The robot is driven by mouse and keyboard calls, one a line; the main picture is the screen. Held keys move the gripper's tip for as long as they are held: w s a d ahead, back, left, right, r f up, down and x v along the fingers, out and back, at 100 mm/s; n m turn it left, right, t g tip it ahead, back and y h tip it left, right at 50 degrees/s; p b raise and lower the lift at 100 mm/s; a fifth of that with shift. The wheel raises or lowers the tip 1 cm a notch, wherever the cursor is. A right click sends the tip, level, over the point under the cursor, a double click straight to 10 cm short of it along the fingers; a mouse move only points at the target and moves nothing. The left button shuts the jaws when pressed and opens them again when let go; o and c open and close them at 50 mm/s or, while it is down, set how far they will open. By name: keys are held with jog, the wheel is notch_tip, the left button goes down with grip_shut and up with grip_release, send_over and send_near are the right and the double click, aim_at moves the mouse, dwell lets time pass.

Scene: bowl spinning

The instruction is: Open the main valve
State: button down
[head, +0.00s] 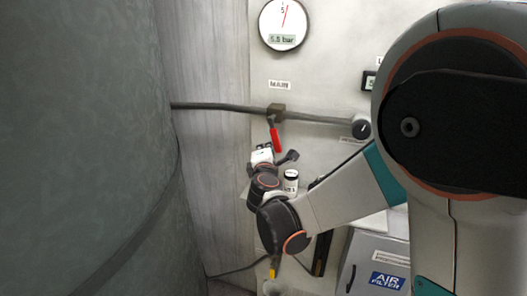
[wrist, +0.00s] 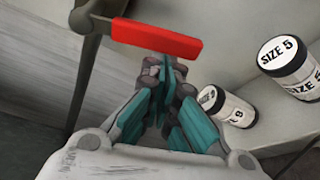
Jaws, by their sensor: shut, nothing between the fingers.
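The main valve (head: 277,110) sits on a dark horizontal pipe under a "MAIN" label. Its red handle (head: 275,140) hangs down from the valve, slightly tilted and across the pipe line. In the wrist view the red handle (wrist: 157,40) lies across the top, just beyond my fingertips. My gripper (head: 263,152) is just below and left of the handle's lower end. In the wrist view my gripper (wrist: 165,72) has its teal fingers together with nothing between them. The fingertips overlap the handle's lower edge in the picture; I cannot tell whether they touch it.
A round gauge (head: 284,24) is above the valve. A dark knob (head: 361,127) ends the pipe on the right. A "SIZE 5" jar (wrist: 288,68) and a second jar (wrist: 227,107) stand on a shelf right of my gripper. An air filter box (head: 375,265) is lower right.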

jog(key=d+n, duration=0.1)
jog(key=n+g+p, duration=0.1)
jog(key=s+d+n, duration=0.1)
jog(key=shift+d+r+h, duration=0.25)
jog(key=shift+d+h, duration=0.05)
jog(key=s+d+r+n+g+h+p, duration=0.2)
jog(key=d+r+n+h+p, duration=0.1)
jog(key=n, duration=0.4)
jog(key=shift+s+d+r+g+p, duration=0.3)
jog(key=shift+d+r+p, duration=0.4)
jog(key=shift+d+r, duration=0.35)
jog(key=shift+w, duration=0.1)
jog(key=shift+f, duration=0.15)
